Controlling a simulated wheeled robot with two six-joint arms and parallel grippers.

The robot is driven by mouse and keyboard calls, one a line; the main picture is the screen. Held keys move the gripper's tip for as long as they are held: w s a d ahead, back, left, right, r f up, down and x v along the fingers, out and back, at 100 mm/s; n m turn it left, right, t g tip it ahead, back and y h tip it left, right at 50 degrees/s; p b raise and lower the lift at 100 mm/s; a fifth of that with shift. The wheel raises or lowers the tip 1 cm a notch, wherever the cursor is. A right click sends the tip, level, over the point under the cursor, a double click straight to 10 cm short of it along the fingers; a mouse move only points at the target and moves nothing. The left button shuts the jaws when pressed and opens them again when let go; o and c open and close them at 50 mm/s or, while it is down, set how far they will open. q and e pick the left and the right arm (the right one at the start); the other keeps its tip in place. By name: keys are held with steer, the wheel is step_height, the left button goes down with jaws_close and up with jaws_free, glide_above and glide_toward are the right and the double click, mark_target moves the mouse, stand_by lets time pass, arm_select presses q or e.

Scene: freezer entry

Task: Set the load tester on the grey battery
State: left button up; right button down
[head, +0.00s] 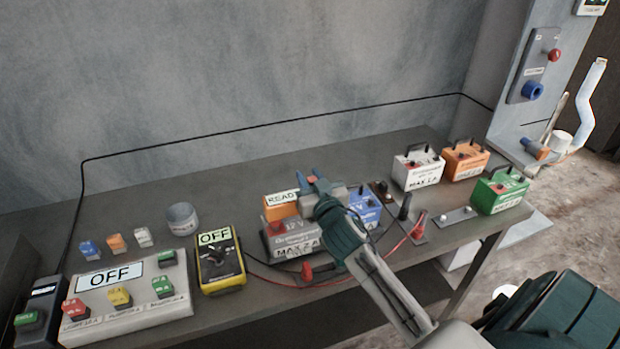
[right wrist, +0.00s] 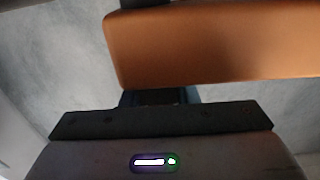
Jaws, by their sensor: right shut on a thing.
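The orange load tester (head: 283,206), with a white display reading "READ", shows just left of my right gripper (head: 314,184) in the head view. The gripper is shut on it. Its orange side fills the upper part of the right wrist view (right wrist: 215,47). The grey battery (head: 291,245), labelled "MAX 2 A", stands on the bench directly below the tester in the picture. The tester overlaps its back top edge; I cannot tell whether they touch. My right arm hides the battery's right side. My left gripper is not in view.
A blue battery (head: 366,208) stands close behind my right arm. White (head: 418,171), orange (head: 465,159) and green (head: 499,191) batteries stand at the right. A yellow meter (head: 220,262) reading "OFF" and a switch panel (head: 125,298) are at the left. Red and black leads cross the bench.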

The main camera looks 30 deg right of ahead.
steer(key=shift+f+b, duration=1.15)
steer(key=shift+f, duration=0.15)
stand_by(0.5)
steer(key=c, duration=1.1)
jaws_free()
steer(key=shift+o, duration=0.3)
steer(key=shift+s+f, duration=0.1)
steer(key=shift+s, duration=0.05)
steer(key=shift+s+a+f+b, duration=0.1)
steer(key=shift+s+b, duration=0.2)
steer(key=shift+s, duration=0.05)
steer(key=b+v, duration=0.3)
steer(key=v, duration=0.7)
